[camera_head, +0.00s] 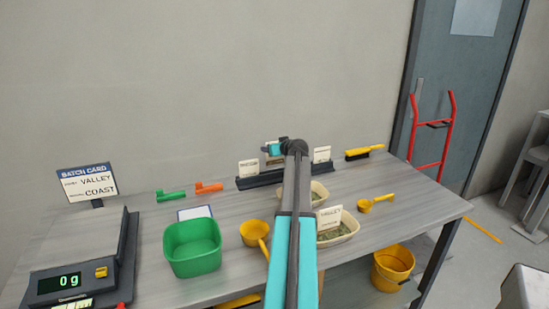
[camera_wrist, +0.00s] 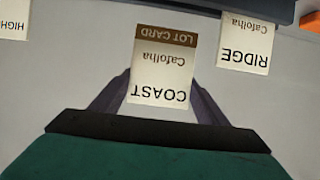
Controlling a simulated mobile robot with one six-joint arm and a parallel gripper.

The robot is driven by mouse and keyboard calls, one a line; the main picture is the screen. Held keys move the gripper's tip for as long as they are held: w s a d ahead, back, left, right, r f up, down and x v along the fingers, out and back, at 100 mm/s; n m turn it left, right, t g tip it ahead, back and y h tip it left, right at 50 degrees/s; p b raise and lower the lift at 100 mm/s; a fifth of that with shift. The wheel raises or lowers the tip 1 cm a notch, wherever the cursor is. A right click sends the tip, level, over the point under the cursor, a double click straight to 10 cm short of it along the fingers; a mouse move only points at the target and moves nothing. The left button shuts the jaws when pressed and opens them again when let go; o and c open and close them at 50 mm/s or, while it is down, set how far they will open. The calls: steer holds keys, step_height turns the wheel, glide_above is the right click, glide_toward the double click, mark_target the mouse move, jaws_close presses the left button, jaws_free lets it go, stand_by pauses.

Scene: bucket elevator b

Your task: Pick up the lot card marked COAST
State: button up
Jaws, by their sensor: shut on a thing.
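The COAST lot card (camera_wrist: 162,75) is upside down in the middle of the wrist view, cream with a brown LOT CARD band. My gripper (camera_wrist: 163,95) has its two dark fingers on either side of the card and is shut on it. The card's brown band shows in full and looks clear of the dark rack (camera_wrist: 215,8). In the head view my gripper (camera_head: 274,149) is over the middle of the rack (camera_head: 262,179) at the back of the bench. My arm hides part of the rack.
A RIDGE card (camera_wrist: 246,45) stands close beside the held card; another card (camera_wrist: 14,20) is at the wrist view's left edge. The bench holds a green tub (camera_head: 192,248), scale (camera_head: 75,265), yellow scoop (camera_head: 254,234), yellow brush (camera_head: 364,153) and sample trays (camera_head: 340,236).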

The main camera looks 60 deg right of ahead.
steer(key=shift+r, duration=1.65)
steer(key=shift+a, duration=0.1)
